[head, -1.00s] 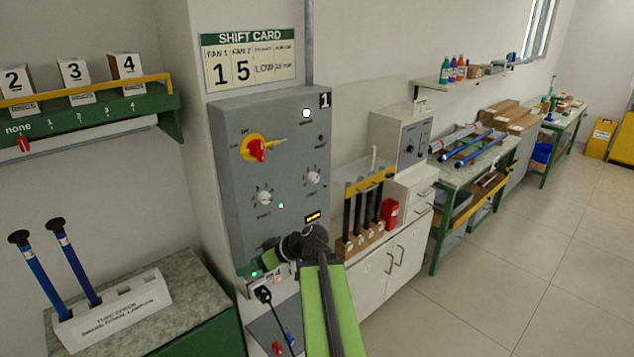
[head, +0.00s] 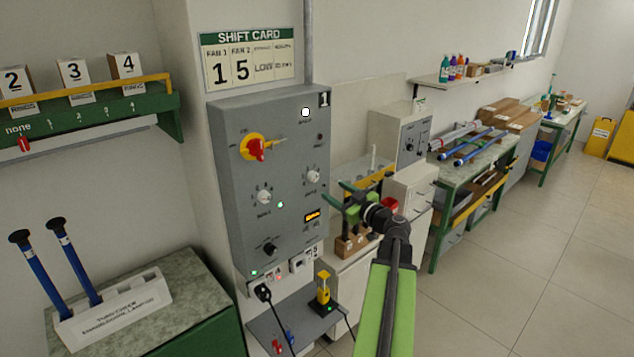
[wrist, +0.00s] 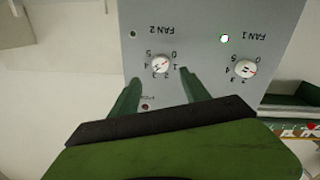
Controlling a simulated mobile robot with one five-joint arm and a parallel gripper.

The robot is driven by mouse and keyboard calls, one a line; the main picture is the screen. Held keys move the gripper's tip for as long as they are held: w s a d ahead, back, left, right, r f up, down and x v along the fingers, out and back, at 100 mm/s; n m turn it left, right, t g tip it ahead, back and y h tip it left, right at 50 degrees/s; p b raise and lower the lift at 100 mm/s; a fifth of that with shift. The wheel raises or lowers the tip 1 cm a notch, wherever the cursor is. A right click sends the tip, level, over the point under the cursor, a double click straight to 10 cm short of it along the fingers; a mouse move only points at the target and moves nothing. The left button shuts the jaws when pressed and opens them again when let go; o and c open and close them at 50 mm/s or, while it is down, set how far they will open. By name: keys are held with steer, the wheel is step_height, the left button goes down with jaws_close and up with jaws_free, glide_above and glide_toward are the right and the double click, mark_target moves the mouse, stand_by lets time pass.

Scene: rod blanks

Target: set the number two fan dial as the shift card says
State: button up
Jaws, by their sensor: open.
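The shift card (head: 250,58) on the wall reads 1 under FAN 1 and 5 under FAN 2. The grey panel (head: 230,150) below carries two white dials. The FAN 2 dial (head: 313,176) is the right one; the FAN 1 dial (head: 264,197) is left and lower. The wrist view is upside down and shows the FAN 2 dial (wrist: 160,64) and FAN 1 dial (wrist: 245,68). I cannot surely read FAN 2's setting. My gripper (head: 337,192) is open and empty beside the panel's right edge. Its fingertips (wrist: 159,75) appear on either side of the FAN 2 dial, not visibly touching it.
The panel also has a red-and-yellow switch (head: 255,148) and a black knob (head: 270,249). A yellow device (head: 323,287) stands on the low shelf below. Blue rods stand in a white rack (head: 115,310) at left. The floor (head: 520,220) at right is clear.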

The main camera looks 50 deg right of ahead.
mark_target(315, 179)
steer(key=w, duration=0.6)
steer(key=w+d, duration=0.1)
steer(key=w, duration=0.2)
steer(key=shift+w+d, duration=0.1)
steer(key=shift+w, duration=0.25)
steer(key=shift+c, duration=0.4)
jaws_close()
